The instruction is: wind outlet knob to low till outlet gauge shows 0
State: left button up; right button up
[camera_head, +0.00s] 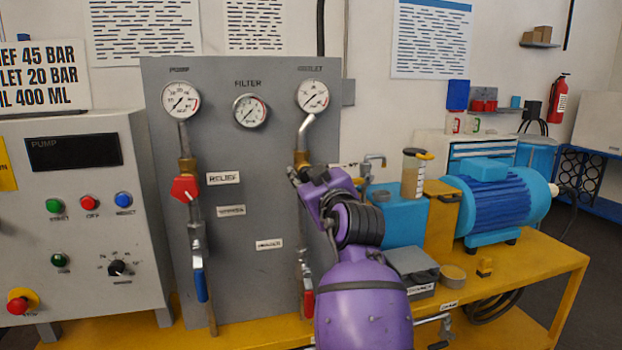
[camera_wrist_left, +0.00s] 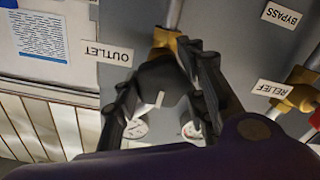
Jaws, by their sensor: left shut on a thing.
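The outlet gauge (camera_head: 312,96) is a round white dial at the top right of the grey panel; its needle lies on a diagonal, and the value is too small to read. In the head view my left gripper (camera_head: 300,175) is at the brass fitting below this gauge, and the arm hides the outlet knob. In the left wrist view the outlet knob (camera_wrist_left: 162,85) is dark with a short white mark. The fingers of my left gripper (camera_wrist_left: 160,92) are on either side of it, shut on it. The OUTLET label (camera_wrist_left: 108,50) is beside it. My right gripper is out of view.
The grey panel (camera_head: 232,180) also carries the pump gauge (camera_head: 181,100), the filter gauge (camera_head: 250,110), a red relief knob (camera_head: 184,188) and a blue lever (camera_head: 200,284). A red lever (camera_head: 308,302) hangs close to my arm. A blue motor (camera_head: 498,198) stands at right.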

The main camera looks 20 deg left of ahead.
pick_arm(q)
jog(key=shift+d+r, duration=0.1)
jog(key=shift+d, duration=0.05)
jog(key=o, duration=0.9)
jog(key=shift+w, duration=0.1)
jog(key=shift+o, duration=0.8)
jog(key=v, duration=1.2)
